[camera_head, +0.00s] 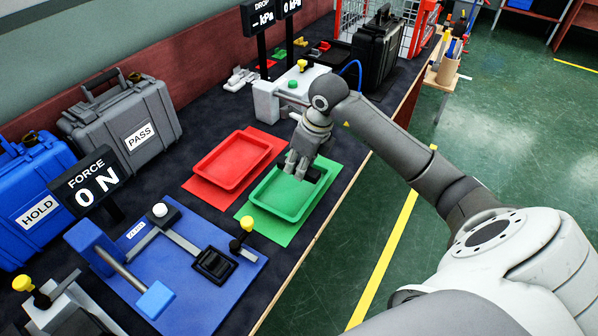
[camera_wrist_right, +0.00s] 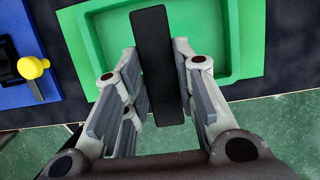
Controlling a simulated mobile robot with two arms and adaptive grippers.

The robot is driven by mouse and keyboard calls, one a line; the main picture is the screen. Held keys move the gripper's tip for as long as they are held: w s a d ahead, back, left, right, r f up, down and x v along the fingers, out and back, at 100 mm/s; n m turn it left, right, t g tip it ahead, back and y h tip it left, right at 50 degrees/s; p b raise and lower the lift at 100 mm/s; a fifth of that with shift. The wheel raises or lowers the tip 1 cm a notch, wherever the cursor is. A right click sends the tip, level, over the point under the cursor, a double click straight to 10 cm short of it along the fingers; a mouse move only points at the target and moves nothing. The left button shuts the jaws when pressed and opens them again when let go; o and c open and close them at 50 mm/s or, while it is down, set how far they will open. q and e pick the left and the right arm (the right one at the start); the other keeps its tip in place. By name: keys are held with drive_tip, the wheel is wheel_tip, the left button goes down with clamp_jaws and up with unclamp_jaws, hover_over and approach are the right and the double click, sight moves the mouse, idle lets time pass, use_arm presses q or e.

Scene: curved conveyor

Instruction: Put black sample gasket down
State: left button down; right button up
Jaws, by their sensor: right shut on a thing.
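My right gripper (camera_head: 303,158) is over the green tray (camera_head: 266,205), pointing down. It is shut on the black sample gasket (camera_head: 315,174), a dark flat piece that shows beside the fingers. In the right wrist view the black gasket (camera_wrist_right: 155,65) is a long dark strip between the two finger pairs of the gripper (camera_wrist_right: 157,50), above the green tray (camera_wrist_right: 221,72). Whether the gasket touches the tray floor cannot be told. My left gripper is not in view.
A red tray (camera_head: 231,160) lies beside the green one. A blue force fixture (camera_head: 155,300) stands in front, with a yellow knob (camera_head: 247,223). Grey PASS (camera_head: 125,115) and blue HOLD (camera_head: 35,205) cases stand left. A white pressure device (camera_head: 290,95) stands behind the trays.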

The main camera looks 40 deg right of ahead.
hover_over(296, 181)
drive_tip(key=s, duration=0.1)
drive_tip(key=f, duration=0.4)
drive_tip(key=shift+d+f, duration=0.2)
drive_tip(key=shift+f, duration=0.1)
wheel_tip(296, 181, down, 2)
drive_tip(key=shift+a+f+p, duration=0.1)
drive_tip(key=shift+f+p, duration=0.05)
drive_tip(key=shift+p, duration=0.3)
drive_tip(key=shift+f, duration=0.35)
drive_tip(key=shift+f, duration=0.2)
drive_tip(key=o, duration=1)
drive_tip(key=shift+r, duration=0.1)
drive_tip(key=shift+o, duration=0.2)
